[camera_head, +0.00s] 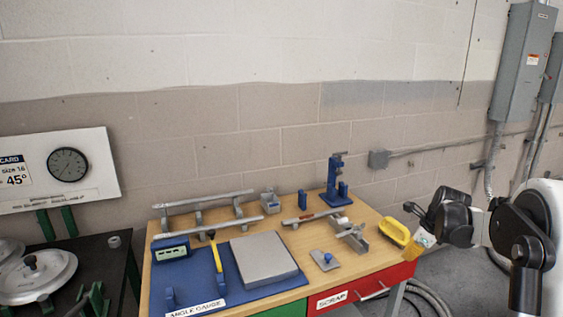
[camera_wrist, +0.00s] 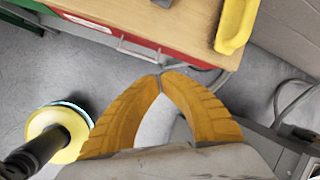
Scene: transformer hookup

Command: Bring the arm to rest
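My gripper (camera_wrist: 159,80) shows in the wrist view with its two orange-yellow fingers bent inward and their tips meeting. Nothing is seen between them. In the head view my gripper (camera_head: 418,243) is at the right, beside the right end of the workbench and close to a yellow handle-like piece (camera_head: 394,232). In the wrist view the fingers point over grey floor toward the bench's red drawer, and the yellow piece (camera_wrist: 236,25) lies above and right of the tips, apart from them. My arm comes in from the right edge of the head view.
The wooden workbench (camera_head: 358,263) carries a blue angle gauge board (camera_head: 213,291), a grey plate (camera_head: 264,258), metal bars and a blue stand (camera_head: 336,182). A red SCRAP drawer (camera_head: 345,298) is at its front. Cables (camera_head: 425,299) lie on the floor at the right. Grey boxes hang on the wall.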

